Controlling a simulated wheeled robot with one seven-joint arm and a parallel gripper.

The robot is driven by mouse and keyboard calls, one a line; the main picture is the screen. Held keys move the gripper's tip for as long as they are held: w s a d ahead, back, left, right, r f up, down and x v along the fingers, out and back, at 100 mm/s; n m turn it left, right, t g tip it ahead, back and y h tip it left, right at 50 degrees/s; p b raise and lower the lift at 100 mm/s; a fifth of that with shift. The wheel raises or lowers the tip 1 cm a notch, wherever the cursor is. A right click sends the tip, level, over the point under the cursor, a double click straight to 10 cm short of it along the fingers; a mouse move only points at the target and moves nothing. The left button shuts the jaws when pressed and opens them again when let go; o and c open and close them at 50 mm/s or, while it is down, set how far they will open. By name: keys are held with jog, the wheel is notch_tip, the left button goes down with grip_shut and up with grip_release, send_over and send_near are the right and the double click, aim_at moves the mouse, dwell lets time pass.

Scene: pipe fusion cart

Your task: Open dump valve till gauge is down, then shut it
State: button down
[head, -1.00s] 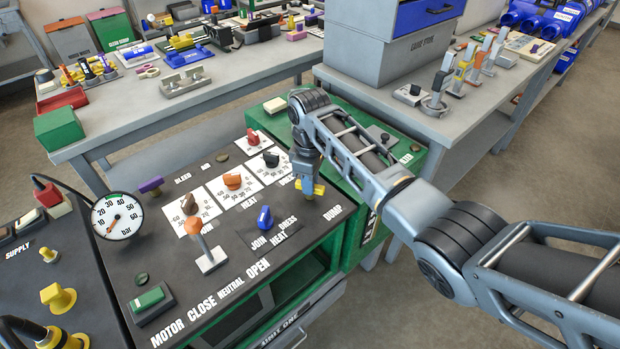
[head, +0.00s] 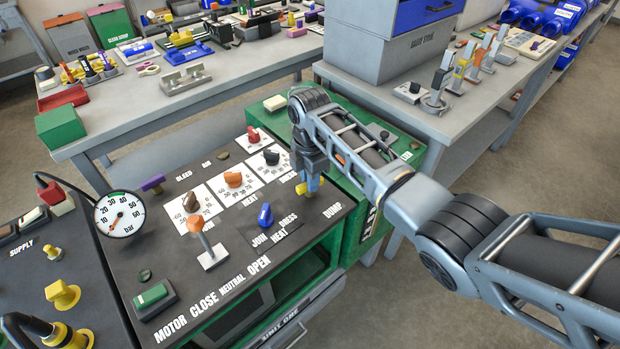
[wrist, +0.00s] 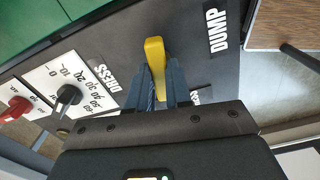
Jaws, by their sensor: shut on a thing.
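The dump valve's yellow lever (head: 312,188) stands on the dark panel beside the DUMP label (head: 332,211). My gripper (head: 307,176) comes down on it from above. In the wrist view the yellow lever (wrist: 155,62) sits between the two fingers of my gripper (wrist: 158,85), which are shut on it. Its far end sticks out past the fingertips, and its base is hidden. The round white gauge (head: 120,214), marked in bar, stands at the left of the panel. Its small needle appears to point to the lower left, near the low end; the exact reading is too small to tell.
The panel also bears an orange-topped motor lever (head: 203,240), a blue knob (head: 265,216), a purple bleed lever (head: 152,183) and a green button (head: 151,295). Dial knobs on white plates (head: 233,180) lie left of my gripper. Workbenches stand behind.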

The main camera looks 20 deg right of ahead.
jog(key=shift+n, duration=0.9)
jog(key=c, duration=1)
grip_release()
jog(key=shift+c, duration=0.2)
jog(key=shift+r+b, duration=0.5)
jog(key=shift+r, duration=3.45)
jog(key=shift+a+f, duration=0.1)
